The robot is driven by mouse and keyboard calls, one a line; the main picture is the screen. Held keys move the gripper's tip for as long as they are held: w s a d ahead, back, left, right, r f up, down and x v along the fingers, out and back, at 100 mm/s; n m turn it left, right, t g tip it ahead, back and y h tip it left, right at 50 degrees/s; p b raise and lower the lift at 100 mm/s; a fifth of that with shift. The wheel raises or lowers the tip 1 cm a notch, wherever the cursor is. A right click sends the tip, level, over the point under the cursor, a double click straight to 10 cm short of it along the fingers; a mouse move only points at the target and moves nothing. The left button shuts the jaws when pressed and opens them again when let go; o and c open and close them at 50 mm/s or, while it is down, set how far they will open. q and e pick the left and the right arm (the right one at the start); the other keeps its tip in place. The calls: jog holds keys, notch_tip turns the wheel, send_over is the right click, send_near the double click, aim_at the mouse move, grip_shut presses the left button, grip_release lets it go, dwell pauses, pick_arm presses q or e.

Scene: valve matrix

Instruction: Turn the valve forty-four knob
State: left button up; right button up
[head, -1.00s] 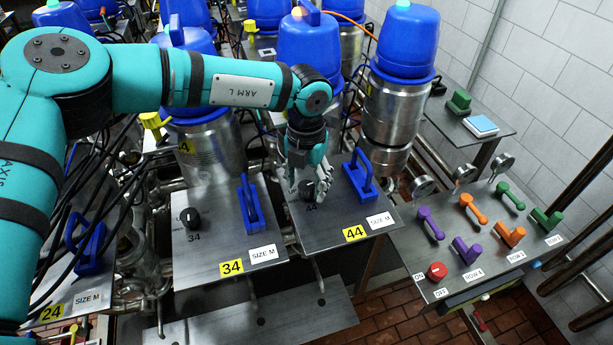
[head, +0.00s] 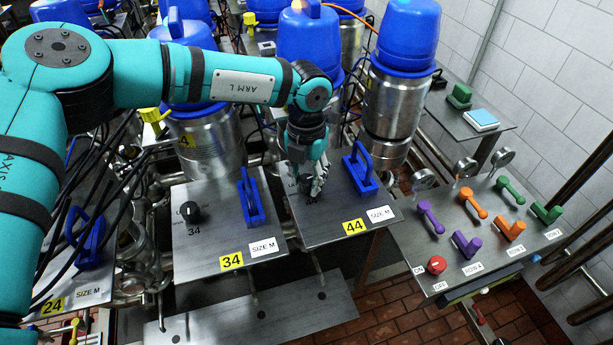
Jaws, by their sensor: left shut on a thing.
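The valve forty-four panel (head: 322,225) is a grey metal plate with a yellow 44 label (head: 354,227) and a white SIZE M label at its front edge. My left gripper (head: 311,196) points down onto the left part of this plate, where its black knob sits. The gripper is shut on the knob, which the fingers almost wholly hide. A blue handle (head: 360,168) stands on the same plate to the right of the gripper, apart from it. My right gripper is not in view.
To the left is panel 34 with a black knob (head: 190,210) and a blue handle (head: 250,197). To the right, a control panel (head: 449,267) carries a red knob and purple, orange and green levers. Blue-topped metal valves (head: 404,35) stand behind.

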pick_arm(q)
jog(key=shift+f+m+b, duration=0.2)
jog(key=shift+m+b, duration=0.2)
jog(key=shift+b, duration=0.2)
jog(key=m+b, duration=0.5)
jog(key=b, duration=0.2)
jog(key=shift+f+m, duration=0.1)
jog(key=shift+m, duration=0.3)
jog(key=shift+m+b, duration=0.8)
jog(key=shift+b, duration=0.1)
jog(key=m+b, duration=0.1)
jog(key=m, duration=0.1)
jog(key=shift+m+b, duration=0.4)
jog(key=m+b, duration=0.1)
jog(key=m, duration=0.1)
jog(key=shift+r+m, duration=0.2)
jog(key=shift+m, duration=0.2)
jog(key=m+b, duration=0.1)
jog(key=m, duration=0.2)
jog(key=shift+r+m+b, duration=0.1)
jog(key=shift+m+b, duration=0.2)
jog(key=shift+m, duration=1)
